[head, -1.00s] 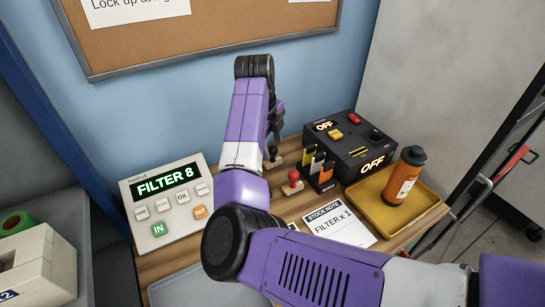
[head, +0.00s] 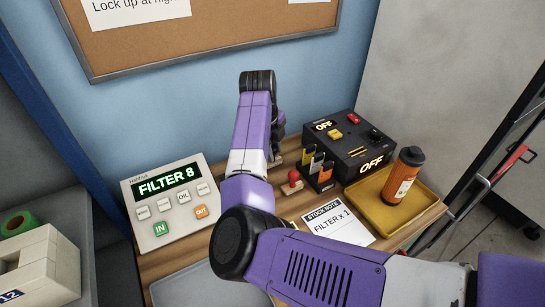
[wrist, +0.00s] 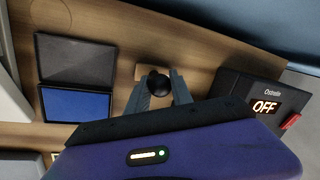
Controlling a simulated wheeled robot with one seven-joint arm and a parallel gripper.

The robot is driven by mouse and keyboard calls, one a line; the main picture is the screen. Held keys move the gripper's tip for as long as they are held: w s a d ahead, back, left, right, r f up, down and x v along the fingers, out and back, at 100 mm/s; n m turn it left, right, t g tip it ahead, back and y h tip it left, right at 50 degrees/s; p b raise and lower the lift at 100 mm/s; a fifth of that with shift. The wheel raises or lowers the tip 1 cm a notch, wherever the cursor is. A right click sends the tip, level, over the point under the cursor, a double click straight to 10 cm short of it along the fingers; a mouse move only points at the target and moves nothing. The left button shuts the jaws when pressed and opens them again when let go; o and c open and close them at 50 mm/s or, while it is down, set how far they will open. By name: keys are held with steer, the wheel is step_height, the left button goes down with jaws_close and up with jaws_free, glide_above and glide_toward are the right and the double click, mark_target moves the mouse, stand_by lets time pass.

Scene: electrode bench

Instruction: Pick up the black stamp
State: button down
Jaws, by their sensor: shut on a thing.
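The black stamp (wrist: 159,83) shows in the wrist view as a round black knob over a light wooden base. My gripper (wrist: 160,78) has its two grey fingers closed on either side of the knob. In the head view the arm hides the fingers and most of the stamp. Whether the base touches the table cannot be told.
A black control box (head: 350,143) reading OFF and a yellow tray (head: 415,208) with an orange bottle (head: 401,178) are to the right. The FILTER 8 terminal (head: 170,204) is left.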

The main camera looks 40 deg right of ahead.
mark_target(273, 146)
steer(key=shift+r, duration=0.1)
step_height(273, 146, up, 20)
steer(key=b, duration=0.2)
stand_by(0.3)
